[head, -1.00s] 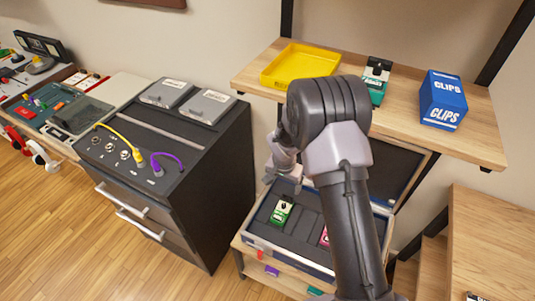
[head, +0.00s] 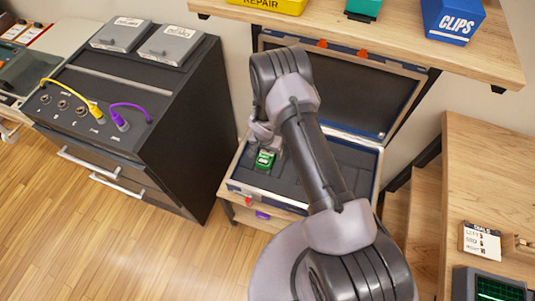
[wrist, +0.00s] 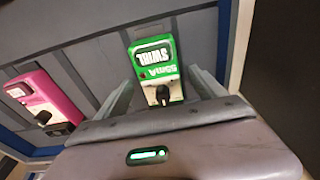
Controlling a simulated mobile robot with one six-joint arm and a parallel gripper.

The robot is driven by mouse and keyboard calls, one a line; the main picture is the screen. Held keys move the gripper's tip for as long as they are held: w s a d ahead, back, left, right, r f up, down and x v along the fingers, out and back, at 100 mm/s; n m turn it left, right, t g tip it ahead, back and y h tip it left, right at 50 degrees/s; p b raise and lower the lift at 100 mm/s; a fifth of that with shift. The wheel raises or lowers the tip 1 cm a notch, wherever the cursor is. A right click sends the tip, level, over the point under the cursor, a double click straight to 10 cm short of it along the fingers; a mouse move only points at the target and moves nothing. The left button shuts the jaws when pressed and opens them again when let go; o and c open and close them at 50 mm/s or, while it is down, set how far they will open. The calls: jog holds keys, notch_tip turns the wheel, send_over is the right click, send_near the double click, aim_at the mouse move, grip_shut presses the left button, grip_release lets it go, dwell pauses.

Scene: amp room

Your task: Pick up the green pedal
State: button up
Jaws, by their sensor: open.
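The green pedal (head: 265,160) lies in the left part of the open case (head: 268,196), on its dark foam lining. In the wrist view the green pedal (wrist: 157,72) shows its dark label and a black knob. My gripper (wrist: 163,85) is open, with one finger on each side of the pedal in that view. I cannot tell whether the fingers touch it. In the head view my gripper (head: 262,136) is just above and behind the pedal, partly hidden by my arm.
A pink pedal (wrist: 48,98) lies in the case to the left in the wrist view. The case lid (head: 340,90) stands open under a wooden shelf (head: 400,48) holding a yellow bin (head: 270,5), a teal pedal (head: 364,7) and a blue CLIPS box (head: 452,22). A dark cabinet (head: 185,125) stands left.

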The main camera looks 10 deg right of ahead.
jog(key=shift+w+f, duration=0.1)
jog(key=shift+f, duration=0.2)
jog(key=shift+r, duration=0.15)
jog(key=shift+c, duration=0.2)
grip_shut()
jog(key=shift+r, duration=0.1)
